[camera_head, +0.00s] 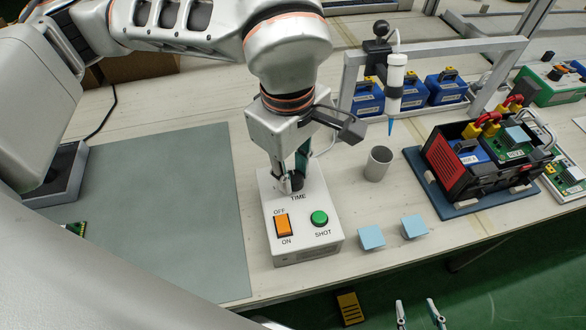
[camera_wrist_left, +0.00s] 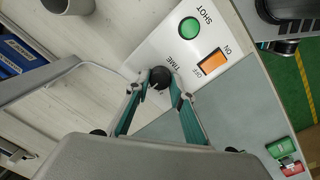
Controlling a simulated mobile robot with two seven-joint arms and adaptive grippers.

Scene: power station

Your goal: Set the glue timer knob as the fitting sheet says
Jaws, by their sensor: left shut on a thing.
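The white glue timer box (camera_head: 300,232) stands on the bench, with an orange OFF/ON switch (camera_head: 283,225) and a green SHOT button (camera_head: 320,218). Its black knob (camera_wrist_left: 160,77) by the TIME label shows in the left wrist view, with a light mark on it. My left gripper (camera_head: 296,183) reaches down from above and is shut on the knob, one finger on each side. In the head view the fingers and wrist hide most of the knob and its scale. My right gripper (camera_head: 418,313) shows only its two fingertips at the bottom edge, apart and empty.
A grey mat (camera_head: 190,215) lies left of the box. Two light-blue blocks (camera_head: 372,237) and a metal cup (camera_head: 378,163) stand to its right. A glue dispenser (camera_head: 395,80) hangs from a grey frame. A red-and-black crate (camera_head: 440,157) sits on a blue base further right.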

